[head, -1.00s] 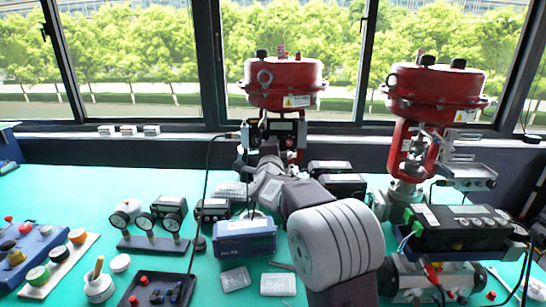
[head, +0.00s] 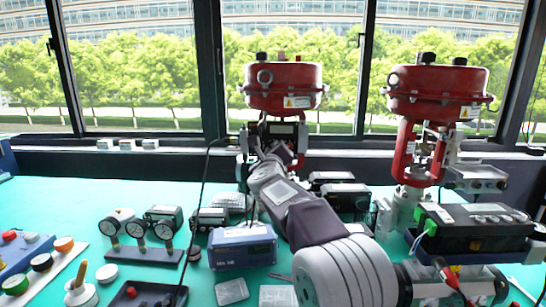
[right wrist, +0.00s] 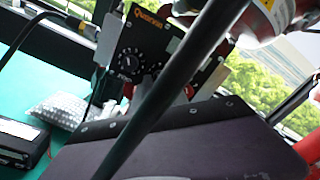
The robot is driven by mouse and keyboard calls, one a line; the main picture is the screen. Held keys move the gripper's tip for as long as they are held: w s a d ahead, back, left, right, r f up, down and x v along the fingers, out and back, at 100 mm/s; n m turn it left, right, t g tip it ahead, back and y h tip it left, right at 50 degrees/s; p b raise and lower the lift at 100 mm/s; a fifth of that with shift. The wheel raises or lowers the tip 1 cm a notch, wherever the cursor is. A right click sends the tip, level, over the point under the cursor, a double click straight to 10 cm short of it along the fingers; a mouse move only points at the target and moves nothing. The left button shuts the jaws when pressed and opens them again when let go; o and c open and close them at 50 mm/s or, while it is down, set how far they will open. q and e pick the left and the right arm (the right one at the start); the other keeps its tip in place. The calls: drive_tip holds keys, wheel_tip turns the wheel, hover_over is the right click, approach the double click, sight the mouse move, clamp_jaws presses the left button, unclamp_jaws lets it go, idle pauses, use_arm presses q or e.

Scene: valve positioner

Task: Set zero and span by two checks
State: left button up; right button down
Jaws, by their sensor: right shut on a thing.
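Two red valve actuators stand at the back, the left one (head: 283,87) and the right one (head: 437,92). A dark positioner (head: 284,131) is mounted below the left actuator. In the right wrist view its face shows a black panel (right wrist: 150,48) with a round dial and orange lettering. A black cable (head: 207,185) hangs from beside the positioner and crosses close in the right wrist view. My left gripper is out of view.
A blue box device (head: 243,247), a stand with several gauges (head: 145,253), dark modules (head: 345,197) and flat packets (head: 232,291) lie on the green table (head: 60,205). A black instrument (head: 475,225) stands at right. The back-left table is mostly clear.

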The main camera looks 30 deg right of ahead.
drive_tip(key=shift+m+b, duration=2.05)
drive_tip(key=shift+m, duration=2.85)
drive_tip(key=c, duration=1.3)
unclamp_jaws()
drive_tip(key=b+v, duration=0.1)
drive_tip(key=v, duration=0.8)
